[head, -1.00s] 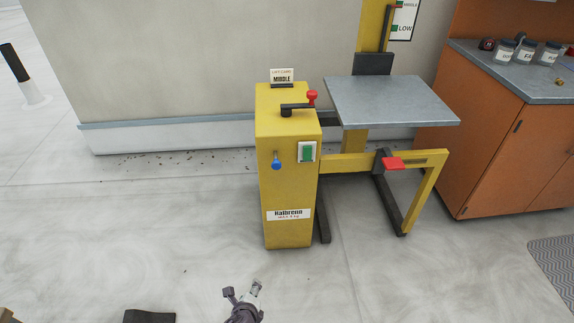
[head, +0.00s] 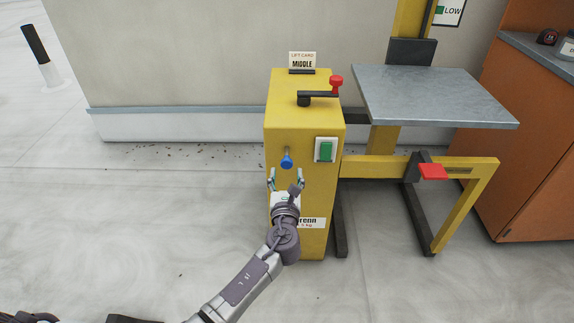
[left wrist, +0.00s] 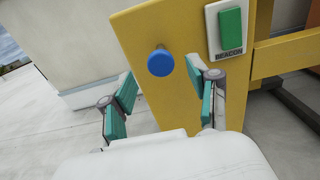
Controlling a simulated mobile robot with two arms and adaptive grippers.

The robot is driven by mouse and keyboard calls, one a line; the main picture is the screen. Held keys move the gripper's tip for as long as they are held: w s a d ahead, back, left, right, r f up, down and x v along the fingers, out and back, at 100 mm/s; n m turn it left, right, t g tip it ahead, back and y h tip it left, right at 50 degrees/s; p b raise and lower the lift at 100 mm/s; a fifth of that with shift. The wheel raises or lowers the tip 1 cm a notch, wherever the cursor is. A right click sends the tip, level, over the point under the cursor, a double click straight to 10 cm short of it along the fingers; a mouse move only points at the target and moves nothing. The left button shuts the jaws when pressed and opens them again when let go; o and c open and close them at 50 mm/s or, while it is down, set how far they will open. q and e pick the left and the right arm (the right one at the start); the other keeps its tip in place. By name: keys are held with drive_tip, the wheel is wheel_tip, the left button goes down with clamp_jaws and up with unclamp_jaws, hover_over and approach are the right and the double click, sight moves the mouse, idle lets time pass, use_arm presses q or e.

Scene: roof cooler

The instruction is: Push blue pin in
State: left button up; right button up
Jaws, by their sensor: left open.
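The blue pin (head: 287,162) sticks out from the front face of the yellow lift housing (head: 290,125) on a short grey stem. In the left wrist view its round blue head (left wrist: 160,62) shows just beyond and between my fingertips. My left gripper (head: 286,177) is open and empty, just below the pin in the head view, its fingers pointing at the housing. In the left wrist view the left gripper (left wrist: 158,85) shows teal pads spread to either side, apart from the pin. My right gripper cannot be made out.
A green switch (head: 325,150) labelled BEACON is right of the pin. A black crank (head: 316,97) and red knob (head: 336,83) are on top.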

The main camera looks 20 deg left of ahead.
sight(286, 165)
use_arm(q)
drive_tip(key=shift+b+x, duration=0.5)
drive_tip(key=shift+x, duration=2.25)
use_arm(e)
drive_tip(key=shift+w+v, duration=0.25)
drive_tip(key=shift+v, duration=0.8)
drive_tip(key=shift+w+v, duration=0.25)
drive_tip(key=shift+v, duration=0.85)
drive_tip(key=shift+r, duration=0.1)
use_arm(q)
clamp_jaws()
use_arm(e)
drive_tip(key=shift+w, duration=0.1)
